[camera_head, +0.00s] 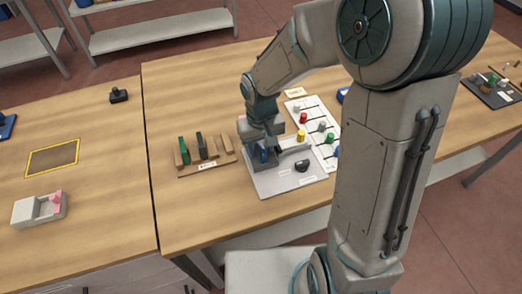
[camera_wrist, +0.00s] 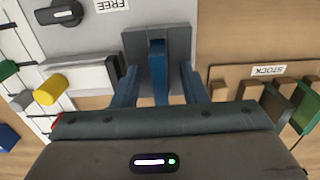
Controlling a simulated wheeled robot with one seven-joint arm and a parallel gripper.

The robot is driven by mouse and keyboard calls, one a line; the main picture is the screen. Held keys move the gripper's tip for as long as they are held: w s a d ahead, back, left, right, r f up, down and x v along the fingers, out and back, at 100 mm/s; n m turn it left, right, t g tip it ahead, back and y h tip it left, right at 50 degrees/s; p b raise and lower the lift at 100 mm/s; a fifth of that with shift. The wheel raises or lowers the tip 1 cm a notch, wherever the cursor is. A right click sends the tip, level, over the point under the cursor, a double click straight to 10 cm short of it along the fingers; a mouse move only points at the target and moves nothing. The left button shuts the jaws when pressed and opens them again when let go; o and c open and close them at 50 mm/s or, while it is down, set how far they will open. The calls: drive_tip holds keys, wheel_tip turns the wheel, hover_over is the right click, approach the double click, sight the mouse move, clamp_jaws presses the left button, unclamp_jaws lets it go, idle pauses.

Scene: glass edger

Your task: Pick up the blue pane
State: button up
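The blue pane (camera_wrist: 157,72) stands on edge at a grey block (camera_wrist: 135,45) on the light grey plate of the edger (camera_wrist: 90,18). My gripper (camera_wrist: 160,88) is open, with one blue-grey finger on each side of the pane. A gap shows between the pane and each finger. The pane's lower part is hard to make out.
A brown rack labelled STOCK (camera_head: 207,163) with green and dark panes stands left of the edger plate (camera_head: 290,178). A white board with coloured knobs (camera_head: 313,118) lies to the right. A black knob (camera_head: 302,165) sits on the plate. The table's front left is clear.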

clamp_jaws()
drive_tip(key=shift+r, duration=0.15)
